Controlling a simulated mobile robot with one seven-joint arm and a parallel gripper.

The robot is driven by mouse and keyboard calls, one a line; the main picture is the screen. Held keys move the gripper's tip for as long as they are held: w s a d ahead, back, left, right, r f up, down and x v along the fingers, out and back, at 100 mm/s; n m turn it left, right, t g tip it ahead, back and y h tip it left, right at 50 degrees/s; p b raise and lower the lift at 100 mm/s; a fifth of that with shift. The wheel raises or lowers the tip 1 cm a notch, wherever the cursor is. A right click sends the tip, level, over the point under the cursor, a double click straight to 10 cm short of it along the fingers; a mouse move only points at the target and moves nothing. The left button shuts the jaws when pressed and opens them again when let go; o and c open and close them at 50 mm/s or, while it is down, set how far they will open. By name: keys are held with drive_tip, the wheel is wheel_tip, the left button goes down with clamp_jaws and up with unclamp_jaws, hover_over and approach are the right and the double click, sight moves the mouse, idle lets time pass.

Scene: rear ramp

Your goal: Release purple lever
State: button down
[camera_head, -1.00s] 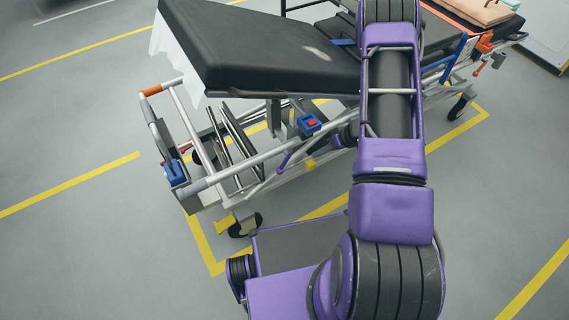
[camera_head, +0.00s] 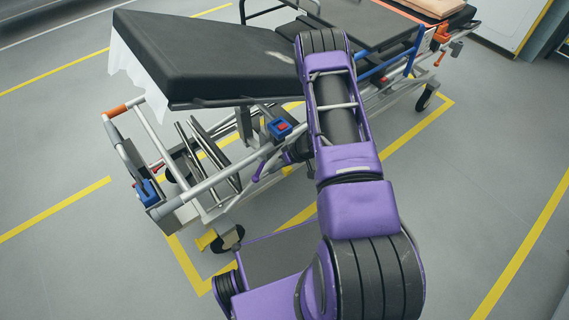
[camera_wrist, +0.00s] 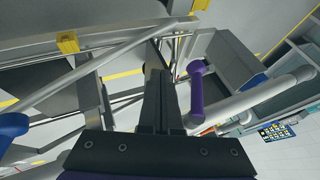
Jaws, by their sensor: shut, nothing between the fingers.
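The purple lever (camera_wrist: 196,92) shows in the wrist view just right of my gripper (camera_wrist: 158,75). It is a short rod with a rounded knob, beside a grey metal tube. My gripper is shut and empty, its fingers pointing in under the stretcher frame. The fingers appear apart from the lever, though depth is hard to judge. In the head view the purple lever (camera_head: 262,170) hangs below the stretcher's side rail, left of my purple arm. My fingers are hidden there behind the arm and frame. The stretcher (camera_head: 205,60) has a raised black mattress section.
Blue and red clamps (camera_head: 279,128) sit on the side rail. A wheel (camera_head: 229,239) stands at the stretcher's near corner. Crossing tubes (camera_wrist: 85,70) lie left of my fingers in the wrist view. The grey floor (camera_head: 60,160) with yellow lines is open around.

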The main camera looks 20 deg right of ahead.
sight(259, 171)
drive_tip(key=a, duration=0.3)
drive_tip(key=shift+s+a, duration=0.25)
drive_tip(key=shift+s, duration=0.1)
